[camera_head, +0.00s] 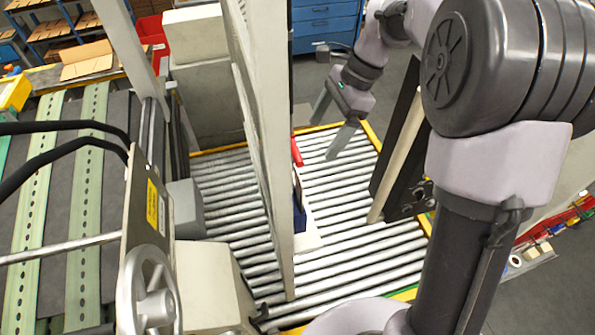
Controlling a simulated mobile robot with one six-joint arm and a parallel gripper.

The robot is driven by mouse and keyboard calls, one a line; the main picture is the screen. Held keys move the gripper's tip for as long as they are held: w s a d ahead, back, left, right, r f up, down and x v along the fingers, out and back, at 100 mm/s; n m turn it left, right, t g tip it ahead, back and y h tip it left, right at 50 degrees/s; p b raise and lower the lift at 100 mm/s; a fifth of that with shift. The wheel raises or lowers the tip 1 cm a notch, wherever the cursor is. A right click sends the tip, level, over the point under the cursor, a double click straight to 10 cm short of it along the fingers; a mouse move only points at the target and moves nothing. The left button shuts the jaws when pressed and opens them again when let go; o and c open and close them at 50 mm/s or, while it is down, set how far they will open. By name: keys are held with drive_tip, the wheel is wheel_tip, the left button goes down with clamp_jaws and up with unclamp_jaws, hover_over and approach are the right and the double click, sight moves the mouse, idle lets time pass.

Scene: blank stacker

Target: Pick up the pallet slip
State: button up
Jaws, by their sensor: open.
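My gripper (324,138) is open and empty above the far part of the roller conveyor (345,185). Its two grey fingers point down and to the left. A white flat piece (309,238), perhaps the pallet slip, shows on the rollers just right of the tall pale post. The post hides its left part, and I cannot tell its full shape. A dark blue thing (299,207) stands at the post's edge just above the white piece. My gripper is apart from both, farther back.
The tall pale post (262,130) blocks the view across the rollers. A small red part (296,151) sits beside it, close to my gripper. A dark upright plate (400,150) stands on the right. A machine with a handwheel (150,295) fills the left. Rollers between are bare.

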sight(299, 178)
drive_tip(key=x, duration=0.5)
drive_tip(key=p+x, duration=0.1)
drive_tip(key=x, duration=0.4)
drive_tip(key=p+x, duration=0.1)
drive_tip(key=x, duration=0.5)
drive_tip(key=shift+s+d+f, duration=0.1)
drive_tip(key=shift+s, duration=0.35)
drive_tip(key=c, duration=1.9)
